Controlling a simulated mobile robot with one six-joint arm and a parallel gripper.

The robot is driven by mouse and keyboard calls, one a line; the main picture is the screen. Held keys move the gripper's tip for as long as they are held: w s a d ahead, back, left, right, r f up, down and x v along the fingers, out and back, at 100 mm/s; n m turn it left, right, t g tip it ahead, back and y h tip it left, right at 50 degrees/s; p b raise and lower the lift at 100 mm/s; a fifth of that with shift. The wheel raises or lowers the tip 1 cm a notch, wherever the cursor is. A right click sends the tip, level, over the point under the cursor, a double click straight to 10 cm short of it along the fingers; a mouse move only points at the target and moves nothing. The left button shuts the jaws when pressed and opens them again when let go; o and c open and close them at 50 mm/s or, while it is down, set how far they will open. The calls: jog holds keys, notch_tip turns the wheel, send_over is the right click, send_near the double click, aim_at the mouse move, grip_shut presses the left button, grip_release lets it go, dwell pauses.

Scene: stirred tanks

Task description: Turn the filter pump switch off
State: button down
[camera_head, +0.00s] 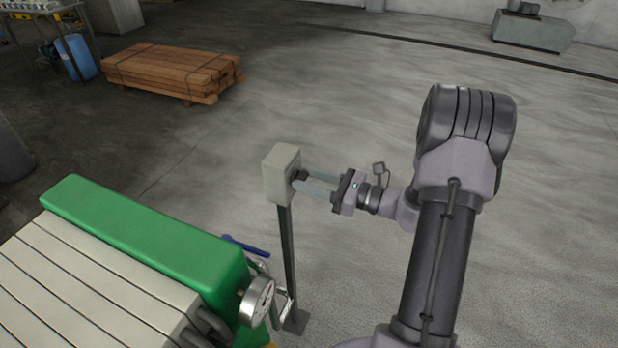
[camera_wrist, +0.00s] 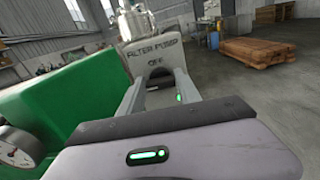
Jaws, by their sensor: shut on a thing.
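The filter pump switch box (camera_head: 281,178) is a pale grey box on a dark post, left of my arm in the head view. The fingers are shut on the small dark switch knob (camera_head: 301,174). In the wrist view my fingers (camera_wrist: 157,82) and gripper body hide most of the knob, so its turned position cannot be told.
A green-ended filter press (camera_head: 150,235) with pale plates stands at the lower left, close to the post. A pressure gauge (camera_head: 257,301) and a blue-handled valve (camera_head: 246,246) sit at its near end. Stacked timber (camera_head: 170,72) lies behind. The floor right of the box is clear.

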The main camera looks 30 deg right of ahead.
jog(key=m+p, duration=0.3)
jog(key=p, duration=0.1)
jog(key=shift+r+m, duration=0.2)
jog(key=shift+m, duration=0.2)
jog(key=m+p, duration=0.4)
jog(key=m, duration=0.1)
jog(key=shift+w+d+f+p, duration=0.1)
jog(key=shift+f+p, duration=0.05)
jog(key=shift+p, duration=0.25)
jog(key=m+p, duration=0.2)
jog(key=m, duration=0.2)
jog(key=shift+f+m+p, duration=0.1)
jog(key=shift+m+p, duration=0.25)
jog(key=shift+m, duration=0.05)
jog(key=shift+f+m+p, duration=0.2)
jog(key=shift+m+p, duration=0.6)
jog(key=shift+m, duration=1.1)
jog(key=c, duration=0.8)
grip_release()
jog(key=shift+c, duration=0.2)
